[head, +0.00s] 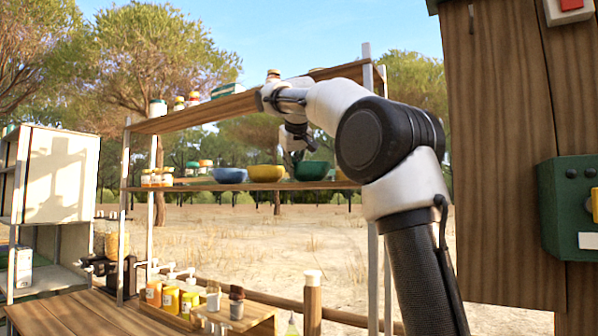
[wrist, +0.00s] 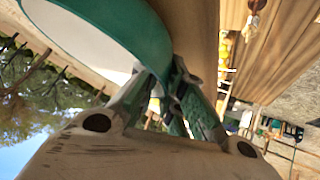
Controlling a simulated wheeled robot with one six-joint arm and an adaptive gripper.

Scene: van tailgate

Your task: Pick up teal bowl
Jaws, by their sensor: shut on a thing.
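The teal bowl (head: 311,170) stands on the middle shelf in the head view, to the right of a yellow bowl (head: 266,173) and a blue bowl (head: 229,175). In the wrist view the teal bowl (wrist: 125,28) is large at the top left, with its white inside showing. My gripper (wrist: 172,92) is shut on the bowl's rim, one finger to each side of the wall. Whether the bowl touches the shelf is unclear.
The middle shelf (head: 180,187) also bears several small jars at its left. The upper shelf (head: 190,115) with jars and boxes runs close above my wrist. A metal post (head: 367,50) and a wooden panel (head: 505,150) stand at the right. Bottles in a wooden tray stand below.

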